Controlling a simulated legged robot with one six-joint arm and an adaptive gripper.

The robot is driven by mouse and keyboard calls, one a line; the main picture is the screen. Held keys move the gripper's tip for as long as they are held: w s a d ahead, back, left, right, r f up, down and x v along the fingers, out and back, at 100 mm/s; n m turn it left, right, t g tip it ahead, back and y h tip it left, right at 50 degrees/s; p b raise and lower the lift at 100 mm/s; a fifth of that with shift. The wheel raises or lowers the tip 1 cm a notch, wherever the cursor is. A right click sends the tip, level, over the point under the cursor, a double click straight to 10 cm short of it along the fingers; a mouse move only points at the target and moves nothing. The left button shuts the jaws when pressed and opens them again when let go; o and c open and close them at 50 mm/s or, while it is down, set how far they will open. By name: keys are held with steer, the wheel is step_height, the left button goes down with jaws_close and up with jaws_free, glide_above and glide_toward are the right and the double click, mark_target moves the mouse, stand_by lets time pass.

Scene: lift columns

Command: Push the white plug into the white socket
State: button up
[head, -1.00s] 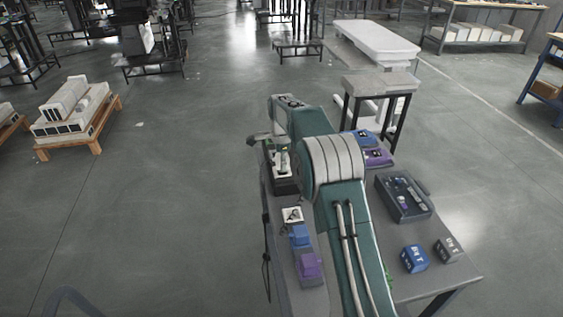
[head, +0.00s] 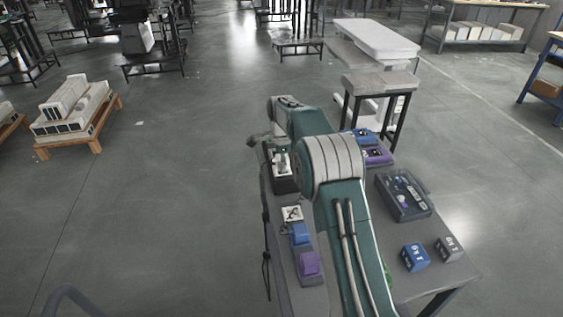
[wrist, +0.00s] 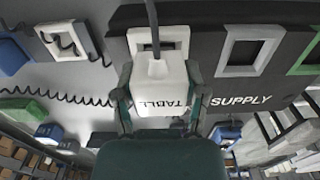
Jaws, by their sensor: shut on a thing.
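The white plug (wrist: 160,92), with "TABLE" lettering and a grey cord, is between the fingers of my gripper (wrist: 162,112) in the wrist view. My gripper is shut on its sides. The white socket (wrist: 178,33), a white square frame with a dark opening, is on the dark panel directly behind the plug. The plug overlaps its lower part, so I cannot tell whether they touch or how deep the plug sits. In the head view my arm covers much of the work area, and the plug and socket are too small to tell apart.
The dark supply panel (wrist: 238,103) also carries a grey frame (wrist: 222,60) and a green frame (wrist: 304,66) to the right. A blue block (wrist: 14,56) and a white frame with coiled cord are at left. In the head view, blue (head: 301,234) and purple (head: 309,264) blocks stand on the bench.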

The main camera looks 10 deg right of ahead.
steer(key=shift+f, duration=0.45)
stand_by(0.4)
steer(key=o, duration=1.1)
steer(key=shift+o, duration=0.5)
steer(key=shift+r, duration=0.1)
steer(key=shift+r, duration=3.45)
